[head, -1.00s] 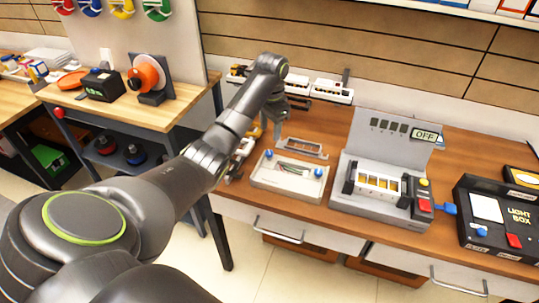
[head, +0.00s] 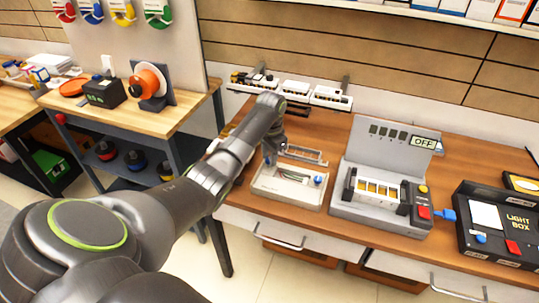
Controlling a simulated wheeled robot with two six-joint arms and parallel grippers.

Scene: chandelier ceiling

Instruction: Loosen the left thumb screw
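A white open tray (head: 288,199) with wires inside lies on the wooden bench. A blue thumb screw (head: 318,180) stands at its right side. The left blue thumb screw (head: 268,160) is mostly hidden behind my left gripper (head: 271,153). My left arm comes in from the lower left, and its gripper points down at the tray's left end. The fingers are small and partly hidden, so I cannot tell whether they are open or touch the screw. My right gripper is out of view.
A grey frame-like part (head: 304,154) lies behind the tray. A grey test stand (head: 383,215) with an OFF display is to the right, then a black light box (head: 511,244).

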